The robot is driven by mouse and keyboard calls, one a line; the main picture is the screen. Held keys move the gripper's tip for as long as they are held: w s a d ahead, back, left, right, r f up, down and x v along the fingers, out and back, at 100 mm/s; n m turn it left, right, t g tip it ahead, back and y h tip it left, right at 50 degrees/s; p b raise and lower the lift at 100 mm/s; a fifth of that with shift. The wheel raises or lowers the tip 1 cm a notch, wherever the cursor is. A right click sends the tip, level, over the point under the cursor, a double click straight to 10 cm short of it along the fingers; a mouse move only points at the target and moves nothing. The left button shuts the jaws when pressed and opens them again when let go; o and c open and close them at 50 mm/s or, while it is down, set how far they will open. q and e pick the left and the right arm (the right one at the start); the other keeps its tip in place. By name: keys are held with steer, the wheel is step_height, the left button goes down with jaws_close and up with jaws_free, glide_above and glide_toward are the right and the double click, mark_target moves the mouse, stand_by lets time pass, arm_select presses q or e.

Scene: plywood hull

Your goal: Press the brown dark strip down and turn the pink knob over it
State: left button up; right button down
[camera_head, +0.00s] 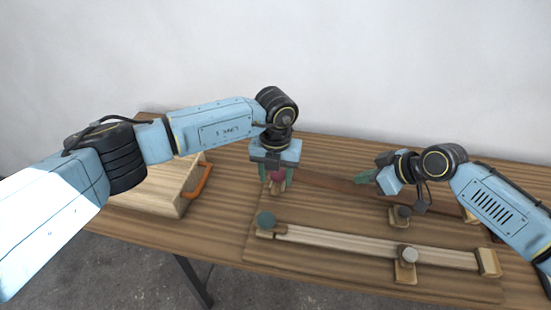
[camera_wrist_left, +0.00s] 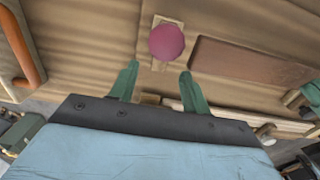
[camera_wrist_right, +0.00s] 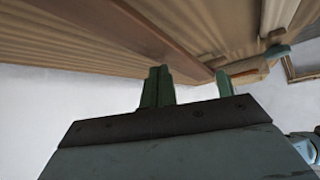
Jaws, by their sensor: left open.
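The brown dark strip (camera_head: 335,184) lies along the back of the board, right of the pink knob (camera_head: 277,176). In the left wrist view the strip (camera_wrist_left: 245,66) has its near end beside the pink knob (camera_wrist_left: 166,42), which sits on a small light wooden block; the knob's block does not cover the strip there. My left gripper (camera_head: 275,178) is open, pointing down around or just above the pink knob; the exact height is unclear. My right gripper (camera_head: 362,178) hangs near the strip's middle, its fingers apart and empty in the right wrist view (camera_wrist_right: 190,80).
A pale strip (camera_head: 345,241) lies in front, with a green knob (camera_head: 266,219) at its left end and a grey knob (camera_head: 410,255) on it. A dark knob (camera_head: 403,212) stands between the strips. A wooden box (camera_head: 155,192) with an orange handle is at left.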

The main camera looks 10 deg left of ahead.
mark_target(276, 188)
arm_select(q)
steer(key=shift+f, duration=1.7)
jaws_close()
arm_select(e)
steer(key=shift+f, duration=0.15)
